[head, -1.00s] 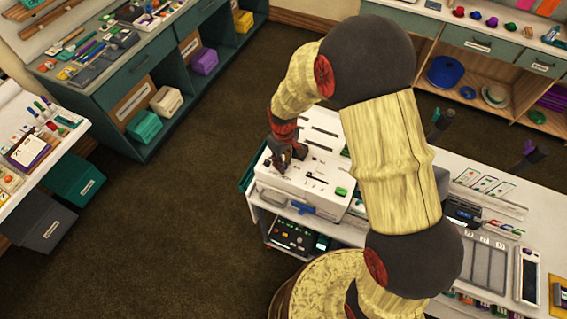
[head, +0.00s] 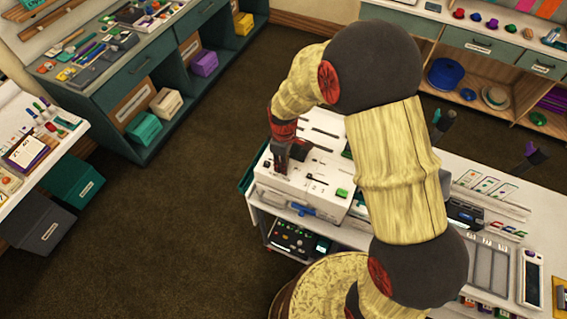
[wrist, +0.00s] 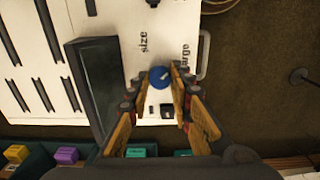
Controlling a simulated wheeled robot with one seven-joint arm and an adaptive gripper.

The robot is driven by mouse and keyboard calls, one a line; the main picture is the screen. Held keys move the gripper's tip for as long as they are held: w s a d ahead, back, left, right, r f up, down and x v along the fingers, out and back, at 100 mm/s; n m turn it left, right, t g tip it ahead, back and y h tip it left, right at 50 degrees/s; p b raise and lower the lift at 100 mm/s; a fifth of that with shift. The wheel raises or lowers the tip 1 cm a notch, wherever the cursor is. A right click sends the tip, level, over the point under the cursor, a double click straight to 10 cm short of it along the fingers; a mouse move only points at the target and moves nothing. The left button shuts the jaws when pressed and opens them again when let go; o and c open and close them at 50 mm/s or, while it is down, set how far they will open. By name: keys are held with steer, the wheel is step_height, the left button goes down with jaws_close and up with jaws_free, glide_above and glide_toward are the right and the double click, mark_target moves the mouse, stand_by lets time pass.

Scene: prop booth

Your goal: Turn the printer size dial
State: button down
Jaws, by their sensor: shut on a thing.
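The printer (head: 317,200) is a white box on the white counter in the head view. In the wrist view its white panel (wrist: 115,20) bears the printed words "size" and "large". The size dial (wrist: 160,75) is a small round blue knob beside these words. My gripper (wrist: 160,84) has its two fingertips on either side of the dial, shut on it. In the head view my gripper (head: 283,168) is lowered onto the left part of the printer top, and the dial is hidden there.
A dark raised screen-like block (wrist: 95,85) stands on the panel just left of my fingers. A small black block (wrist: 167,110) lies between the fingers. A green button (head: 342,193) is at the printer's front right. Open floor lies left of the printer.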

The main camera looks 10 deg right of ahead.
steer(key=c, duration=1.7)
jaws_free()
steer(key=shift+o, duration=0.6)
step_height(320, 180, up, 12)
